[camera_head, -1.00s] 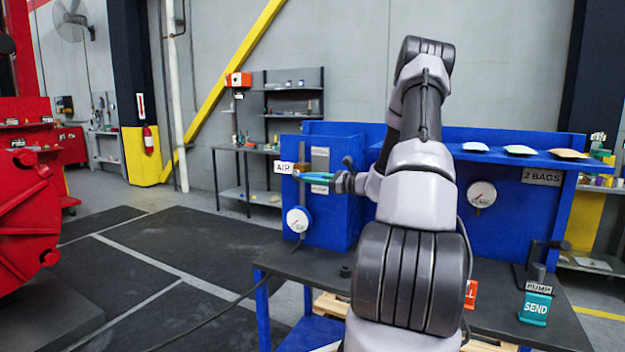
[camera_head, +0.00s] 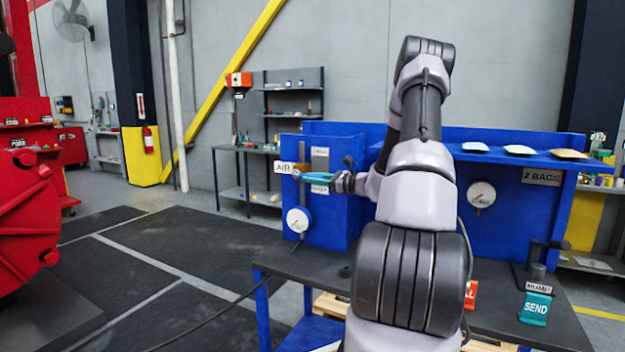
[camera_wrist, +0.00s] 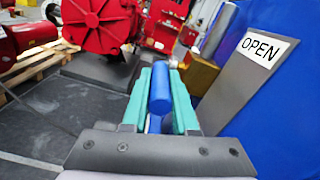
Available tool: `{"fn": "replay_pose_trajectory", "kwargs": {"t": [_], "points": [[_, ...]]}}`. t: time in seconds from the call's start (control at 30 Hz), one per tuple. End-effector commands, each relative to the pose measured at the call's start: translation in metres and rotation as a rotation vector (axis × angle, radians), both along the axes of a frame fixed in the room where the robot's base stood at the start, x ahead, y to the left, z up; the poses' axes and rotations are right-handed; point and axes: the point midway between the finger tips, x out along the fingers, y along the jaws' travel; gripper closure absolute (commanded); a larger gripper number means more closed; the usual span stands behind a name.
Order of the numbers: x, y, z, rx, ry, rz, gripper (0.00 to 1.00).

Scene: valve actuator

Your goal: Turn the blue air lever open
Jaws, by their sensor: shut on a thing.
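The blue air lever (camera_wrist: 160,90) is a rounded bar in the wrist view, between the two teal fingers of my gripper (camera_wrist: 161,78). The fingers press it from both sides. A grey plate (camera_wrist: 238,78) with a white OPEN label (camera_wrist: 262,48) stands just to its right. In the head view my gripper (camera_head: 312,182) is at the blue cabinet's front (camera_head: 330,215), just below and right of the AIR sign (camera_head: 284,167). The lever is mostly hidden by the fingers there. The lower label (camera_head: 319,189) shows close under the fingers.
A pressure gauge (camera_head: 298,221) sits below the lever. The dark bench (camera_head: 300,262) carries a pump (camera_head: 537,270) with a SEND tag (camera_head: 535,309) at right. A shelf with several bags is at back right. A large red machine (camera_head: 25,210) stands at far left.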

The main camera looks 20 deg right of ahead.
Motion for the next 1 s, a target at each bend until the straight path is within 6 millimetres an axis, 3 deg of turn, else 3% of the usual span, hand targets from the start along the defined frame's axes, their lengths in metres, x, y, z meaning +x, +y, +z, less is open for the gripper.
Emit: {"fn": "replay_pose_trajectory", "kwargs": {"t": [1.0], "points": [[0.0003, 0.0005, 0.0097, -0.080, 0.103, 0.000, 1.00]]}}
